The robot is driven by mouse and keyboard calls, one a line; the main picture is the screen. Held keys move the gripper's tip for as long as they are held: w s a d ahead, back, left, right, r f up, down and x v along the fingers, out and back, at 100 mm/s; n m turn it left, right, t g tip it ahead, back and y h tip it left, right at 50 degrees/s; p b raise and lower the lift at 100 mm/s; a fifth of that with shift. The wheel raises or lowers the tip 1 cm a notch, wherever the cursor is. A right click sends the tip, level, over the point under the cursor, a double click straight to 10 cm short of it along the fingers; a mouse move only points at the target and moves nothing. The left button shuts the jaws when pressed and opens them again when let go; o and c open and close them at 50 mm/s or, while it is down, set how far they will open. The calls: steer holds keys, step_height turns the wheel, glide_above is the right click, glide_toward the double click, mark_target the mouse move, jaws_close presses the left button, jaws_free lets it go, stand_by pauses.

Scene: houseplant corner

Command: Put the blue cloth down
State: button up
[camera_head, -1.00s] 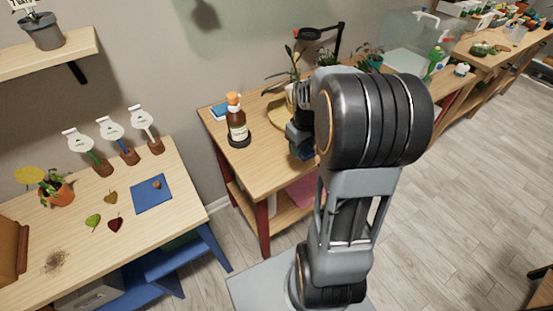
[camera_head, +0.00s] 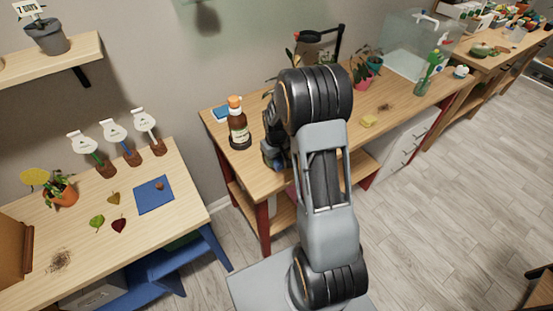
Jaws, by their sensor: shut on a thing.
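My gripper (camera_head: 273,150) is mostly hidden by my own arm, above the middle table (camera_head: 262,187) and just right of the brown bottle. A small bit of blue, the blue cloth (camera_head: 270,161), shows at its fingers, and the gripper is shut on it. Most of the cloth is hidden, and I cannot tell whether it touches the tabletop. A separate flat blue thing (camera_head: 221,113) lies at the table's back left.
A brown bottle with an orange cap (camera_head: 238,124) stands close left of my gripper. A yellow sponge (camera_head: 368,121) and a dark soil patch (camera_head: 385,107) are to the right. A pink pot (camera_head: 362,84) stands behind. The table's front left is bare.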

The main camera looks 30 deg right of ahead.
steer(key=shift+f, duration=0.35)
steer(key=shift+f, duration=0.2)
steer(key=o, duration=0.8)
steer(key=shift+o, duration=0.2)
steer(key=shift+r, duration=0.1)
